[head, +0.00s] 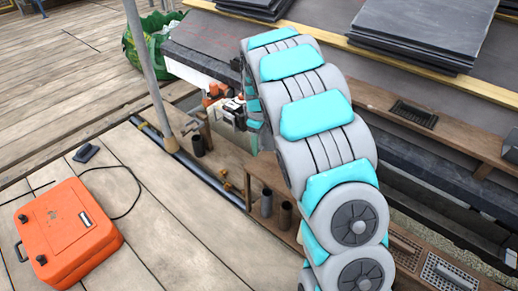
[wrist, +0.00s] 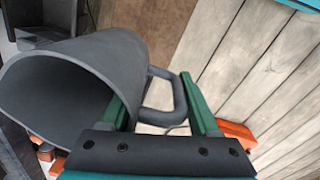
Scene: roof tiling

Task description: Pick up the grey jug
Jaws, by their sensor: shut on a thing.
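The grey jug (wrist: 75,75) fills the left of the wrist view, tipped so that its wide open mouth faces the lower left. Its loop handle (wrist: 160,117) sticks out to the right. My gripper (wrist: 148,88) has its two green fingers around the handle, one on the jug side and one on the far side, and is shut on it. Part of the handle is hidden behind the fingers. In the head view my arm covers most of the gripper area, and I cannot clearly make out the jug there.
An orange case (head: 68,235) lies on the planks at the left. A metal pole (head: 150,75) stands left of my arm. An orange and white tool (head: 214,96) is beside the arm. Slate stacks (head: 425,28) lie on the roof at the upper right. Planks at the upper left are clear.

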